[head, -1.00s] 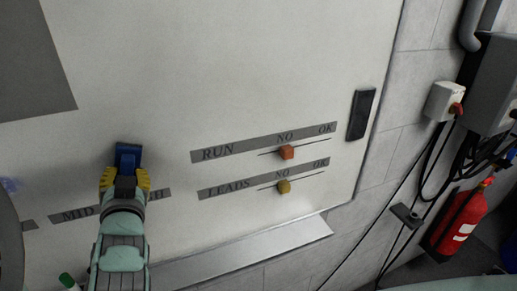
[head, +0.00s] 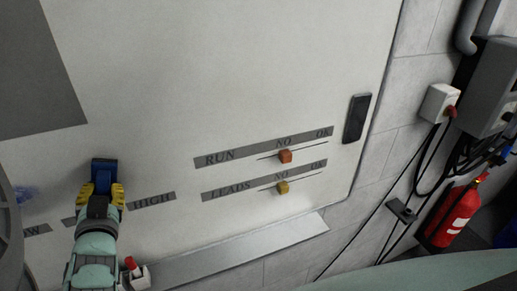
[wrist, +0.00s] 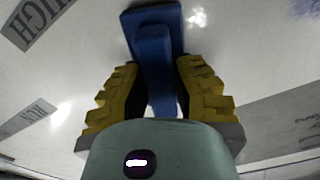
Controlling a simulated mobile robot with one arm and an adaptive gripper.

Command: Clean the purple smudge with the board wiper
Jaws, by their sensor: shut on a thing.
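The purple smudge (head: 27,192) is a faint blue-violet patch on the whiteboard (head: 210,80), at the left edge of the head view. My own body hides part of the area beside it. The board wiper (head: 104,174) is blue and sits just right of the smudge, apart from it. My gripper (head: 103,191) is shut on the wiper's handle with its yellow fingers. In the wrist view the wiper (wrist: 153,35) stands out between the two fingers, with its pad toward the board. I cannot tell whether the pad touches the board.
The HIGH label (head: 151,201) is right of my gripper. An orange slider (head: 285,156) and a yellow slider (head: 282,187) sit farther right. A dark block (head: 357,118) is near the board's right edge. A ledge (head: 240,251) runs below, with a red-topped item (head: 131,266) at its left.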

